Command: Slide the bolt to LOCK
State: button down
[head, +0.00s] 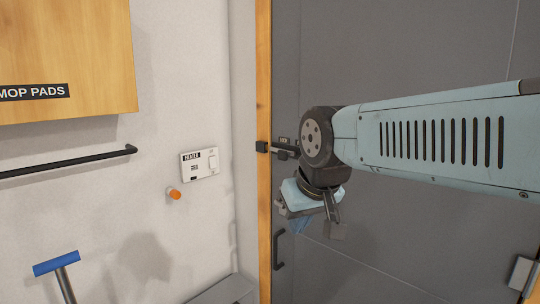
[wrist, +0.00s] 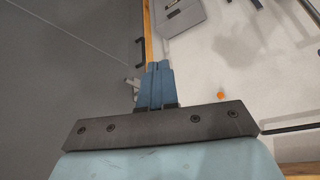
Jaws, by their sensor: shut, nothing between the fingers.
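The bolt (head: 284,152) is a dark horizontal slide on the grey door (head: 400,250), beside the wooden frame. A small dark label sits just above it; its lettering is too small to read. A black block (head: 262,147) sits on the frame at the bolt's left. My wrist covers the bolt's right part, so its full position cannot be told. My gripper (head: 301,227) points downward below the bolt, apart from it in the head view. In the wrist view its blue fingers (wrist: 160,68) are together and empty, and the bolt cannot be made out.
On the wall at left are a heater panel (head: 199,163), an orange knob (head: 174,194), a black rail (head: 70,161) and a wooden cabinet (head: 65,50).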

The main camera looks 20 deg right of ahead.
aim_at(281, 155)
jog(key=c, duration=1.8)
grip_release()
